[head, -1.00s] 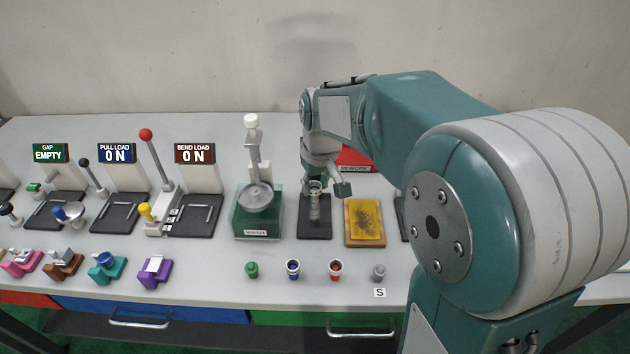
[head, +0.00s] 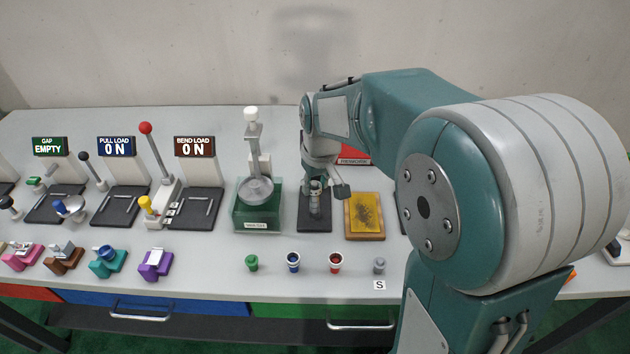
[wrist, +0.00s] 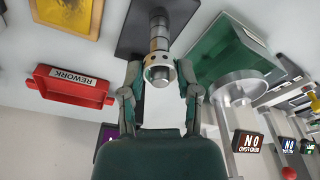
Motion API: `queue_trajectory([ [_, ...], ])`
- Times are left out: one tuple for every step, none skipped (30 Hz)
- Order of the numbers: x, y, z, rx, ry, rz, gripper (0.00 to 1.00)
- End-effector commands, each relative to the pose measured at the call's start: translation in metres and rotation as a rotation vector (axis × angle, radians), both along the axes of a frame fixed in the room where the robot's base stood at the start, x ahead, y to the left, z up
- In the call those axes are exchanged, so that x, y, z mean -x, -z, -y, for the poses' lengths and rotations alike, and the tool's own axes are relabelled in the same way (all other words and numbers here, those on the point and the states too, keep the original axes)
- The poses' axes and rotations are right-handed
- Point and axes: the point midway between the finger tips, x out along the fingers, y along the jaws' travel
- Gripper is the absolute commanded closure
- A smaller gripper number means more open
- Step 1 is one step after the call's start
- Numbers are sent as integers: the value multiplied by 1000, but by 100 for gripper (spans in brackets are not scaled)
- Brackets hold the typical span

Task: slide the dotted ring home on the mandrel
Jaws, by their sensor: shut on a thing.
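The mandrel (wrist: 158,38) is a banded silver post in line with the ring in the wrist view. The ring is at the mandrel's near end there; I cannot tell how far it is around it. In the head view my gripper (head: 320,182) is just above the mandrel (head: 315,203), which stands on a dark base plate (head: 313,222). My gripper partly hides the ring and the mandrel's top there.
A green-based stand with a round metal dish (head: 257,190) is close left of the mandrel. A yellow wooden-framed pad (head: 364,237) lies to the right, and a red REWORK tray (wrist: 73,87) is behind.

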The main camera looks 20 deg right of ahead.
Motion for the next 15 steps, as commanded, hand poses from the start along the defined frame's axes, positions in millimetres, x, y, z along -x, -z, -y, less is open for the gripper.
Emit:
queue_trajectory([
  [0,1,0,0,0,0,96],
  [0,2,0,0,0,0,96],
  [0,3,0,0,0,-1,96],
  [0,3,0,0,0,-1,96],
  [0,4,0,0,0,-1,96],
  [0,5,0,0,0,-1,96],
  [0,5,0,0,0,-1,96],
  [0,6,0,0,0,-1,96],
  [0,7,0,0,0,-1,96],
  [0,8,0,0,0,-1,96],
  [0,8,0,0,0,-1,96],
  [0,9,0,0,0,-1,96],
  [0,9,0,0,0,-1,96],
  [0,9,0,0,0,0,96],
  [0,9,0,0,0,0,96],
])
